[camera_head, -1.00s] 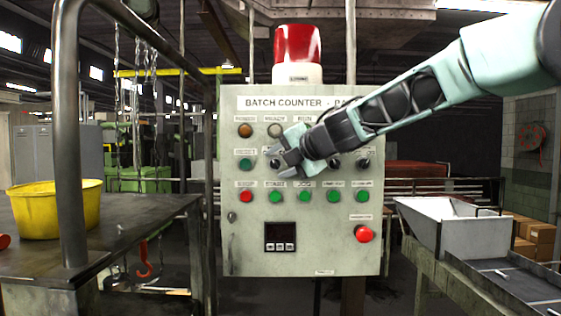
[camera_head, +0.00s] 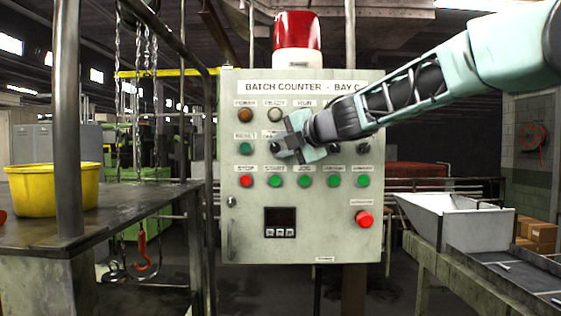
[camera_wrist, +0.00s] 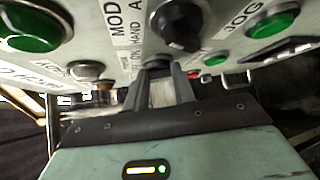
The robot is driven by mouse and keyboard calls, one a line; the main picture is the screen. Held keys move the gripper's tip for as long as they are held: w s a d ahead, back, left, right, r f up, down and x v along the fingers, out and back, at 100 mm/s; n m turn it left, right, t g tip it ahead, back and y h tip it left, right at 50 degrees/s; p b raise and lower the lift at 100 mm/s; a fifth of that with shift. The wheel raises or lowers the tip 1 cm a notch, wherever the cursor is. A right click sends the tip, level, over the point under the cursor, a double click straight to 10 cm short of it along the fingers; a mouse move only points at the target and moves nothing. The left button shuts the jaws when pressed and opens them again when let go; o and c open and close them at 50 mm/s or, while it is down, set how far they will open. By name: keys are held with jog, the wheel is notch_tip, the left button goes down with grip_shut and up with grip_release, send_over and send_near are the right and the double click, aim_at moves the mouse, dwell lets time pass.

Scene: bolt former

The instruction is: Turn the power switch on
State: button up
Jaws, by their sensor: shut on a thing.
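The grey control panel (camera_head: 330,250) faces me, labelled "BATCH COUNTER". The power switch is a small black knob (camera_head: 275,148) in the second row, right of the green reset button. My gripper (camera_head: 280,150) is at it from the right, and its wrist covers part of that row. In the wrist view the dark knob (camera_wrist: 158,65) sits between my two finger tips, under a small label. My gripper (camera_wrist: 158,82) is shut on it. The knob's pointer is hidden, so its setting cannot be read. The amber power lamp (camera_head: 245,115) looks dull.
Another black selector (camera_wrist: 178,24) is close beyond the fingers, with green buttons (camera_wrist: 272,22) nearby. A red mushroom button (camera_head: 364,219) sticks out at lower right. A red beacon (camera_head: 298,40) tops the panel. A table with a yellow tub (camera_head: 55,190) is left, a hopper (camera_head: 470,225) right.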

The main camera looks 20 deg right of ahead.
jog(key=m+t+b, duration=0.2)
jog(key=b, duration=0.5)
jog(key=f+m+t+y+b, duration=0.1)
jog(key=m+t+b, duration=0.1)
jog(key=b, duration=0.6)
jog(key=m+t+y+b, duration=0.1)
jog(key=m+t+b, duration=0.1)
jog(key=b, duration=0.6)
jog(key=shift+f+m, duration=0.4)
jog(key=shift+m, duration=0.4)
jog(key=shift+r+t+b, duration=0.25)
jog(key=shift+t+b, duration=0.05)
jog(key=shift+b, duration=0.35)
jog(key=o, duration=1)
jog(key=shift+m, duration=0.3)
jog(key=shift+s, duration=0.1)
jog(key=b+v, duration=0.1)
jog(key=v, duration=0.7)
jog(key=b+v, duration=0.2)
jog(key=v, duration=0.7)
jog(key=shift+f, duration=0.25)
